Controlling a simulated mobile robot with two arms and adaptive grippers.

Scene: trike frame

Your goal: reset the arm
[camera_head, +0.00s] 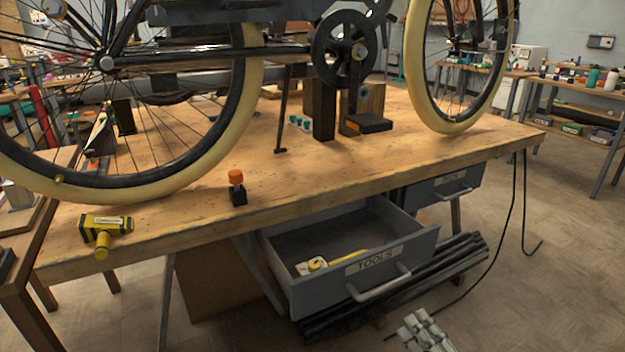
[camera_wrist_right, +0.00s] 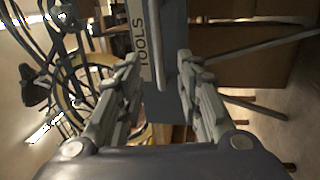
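My right gripper (camera_head: 424,330) shows at the bottom edge of the head view, in front of the open tools drawer (camera_head: 340,280) and apart from its handle (camera_head: 382,287). In the right wrist view my right gripper (camera_wrist_right: 159,62) has its two fingers spread, with nothing between them. The drawer front with its TOOLS label (camera_wrist_right: 141,45) is seen beyond the fingertips. A yellow-and-white tool (camera_head: 318,264) lies inside the drawer. My left gripper is not in view.
A workbench (camera_head: 300,190) carries a trike frame with wheels (camera_head: 245,110). A second drawer (camera_head: 445,187) is at right. Dark bars (camera_head: 455,262) lie below. Floor at right is mostly clear.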

